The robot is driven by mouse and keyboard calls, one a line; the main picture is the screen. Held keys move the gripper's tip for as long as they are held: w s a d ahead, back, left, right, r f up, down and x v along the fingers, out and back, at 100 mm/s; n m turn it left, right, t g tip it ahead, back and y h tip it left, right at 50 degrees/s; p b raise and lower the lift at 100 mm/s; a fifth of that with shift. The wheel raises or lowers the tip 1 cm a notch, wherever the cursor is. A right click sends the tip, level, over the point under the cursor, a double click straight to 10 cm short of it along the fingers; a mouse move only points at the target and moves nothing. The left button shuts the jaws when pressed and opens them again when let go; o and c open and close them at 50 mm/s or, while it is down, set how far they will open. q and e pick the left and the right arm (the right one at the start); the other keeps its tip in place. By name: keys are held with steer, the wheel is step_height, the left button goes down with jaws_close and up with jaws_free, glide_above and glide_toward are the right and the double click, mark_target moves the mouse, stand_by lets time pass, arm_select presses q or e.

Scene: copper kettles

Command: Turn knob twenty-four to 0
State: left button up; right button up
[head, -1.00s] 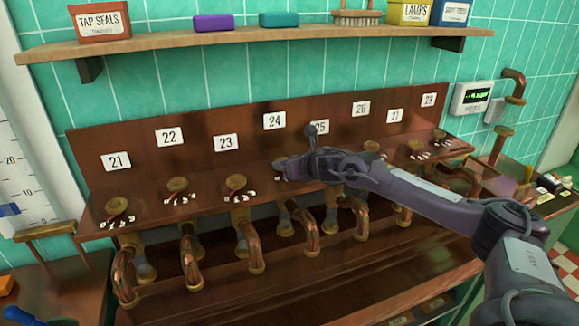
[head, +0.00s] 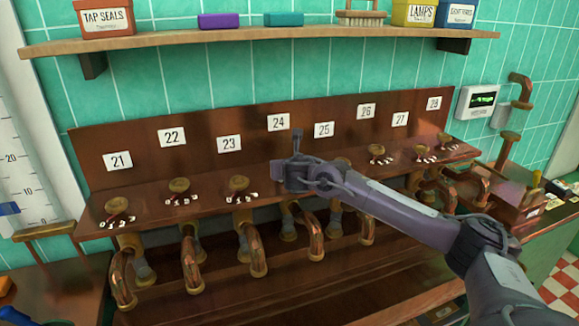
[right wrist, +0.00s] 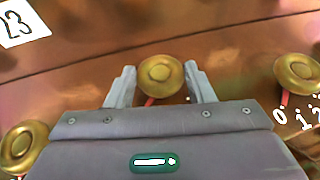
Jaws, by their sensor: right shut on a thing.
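Knob twenty-four is a round brass knob (right wrist: 160,75) seen between my right gripper's fingers in the right wrist view. My right gripper (head: 277,172) is shut on it; the fingers (right wrist: 161,82) touch its two sides. In the head view my gripper hides this knob, below the white 24 label (head: 278,122). A bit of red pointer (right wrist: 149,101) shows under the knob in the wrist view. Its scale numbers are mostly hidden by the gripper body, so I cannot read the setting. My left gripper is not in view.
Neighbouring brass knobs stand on both sides, knob twenty-three (head: 238,184) at left and another (right wrist: 297,72) at right in the wrist view. Copper pipes (head: 252,250) hang below the ledge. A wooden shelf (head: 250,35) runs above the labels.

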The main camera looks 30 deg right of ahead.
steer(key=o, duration=1)
steer(key=shift+s, duration=0.1)
steer(key=shift+s+a+r, duration=0.1)
steer(key=shift+s+a, duration=0.05)
steer(key=shift+s, duration=0.1)
steer(key=v, duration=0.7)
steer(key=shift+r+b, duration=0.1)
steer(key=shift+b, duration=0.2)
